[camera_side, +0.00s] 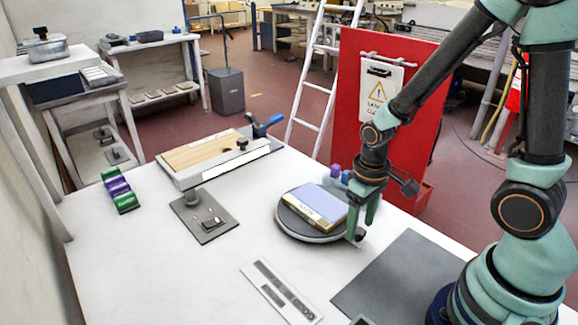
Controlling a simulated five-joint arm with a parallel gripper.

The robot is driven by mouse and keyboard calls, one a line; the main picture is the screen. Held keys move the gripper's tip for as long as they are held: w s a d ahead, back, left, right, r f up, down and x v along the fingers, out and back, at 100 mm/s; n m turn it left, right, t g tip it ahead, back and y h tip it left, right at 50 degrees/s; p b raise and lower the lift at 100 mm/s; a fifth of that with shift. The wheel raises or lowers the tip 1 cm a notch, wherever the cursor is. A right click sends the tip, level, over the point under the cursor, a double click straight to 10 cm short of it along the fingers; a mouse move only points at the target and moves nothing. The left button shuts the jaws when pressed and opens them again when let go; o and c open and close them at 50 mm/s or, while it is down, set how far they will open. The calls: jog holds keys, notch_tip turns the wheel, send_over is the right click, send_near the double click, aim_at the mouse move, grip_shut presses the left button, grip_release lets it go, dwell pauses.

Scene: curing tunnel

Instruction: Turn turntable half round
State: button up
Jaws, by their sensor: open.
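The turntable (290,226) is a round dark grey disc on the white table, right of the middle. A box or book with a pale blue top and yellowish sides (319,203) lies on it. My gripper (362,222) points down at the turntable's right edge, with its green fingers apart. A small dark knob (360,234) shows at the rim by the fingertips. I cannot tell whether the fingers touch it. The gripper hides part of the turntable's right side.
A dark mat (395,280) lies in front of my gripper. A grey strip plate (281,291), a square plate with a fitting (205,217), a wooden board fixture (205,153) and green and purple rolls (119,190) lie on the table. A red panel (350,100) stands behind.

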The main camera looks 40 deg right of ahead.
jog(key=shift+f, duration=0.45)
grip_shut()
dwell(1.2)
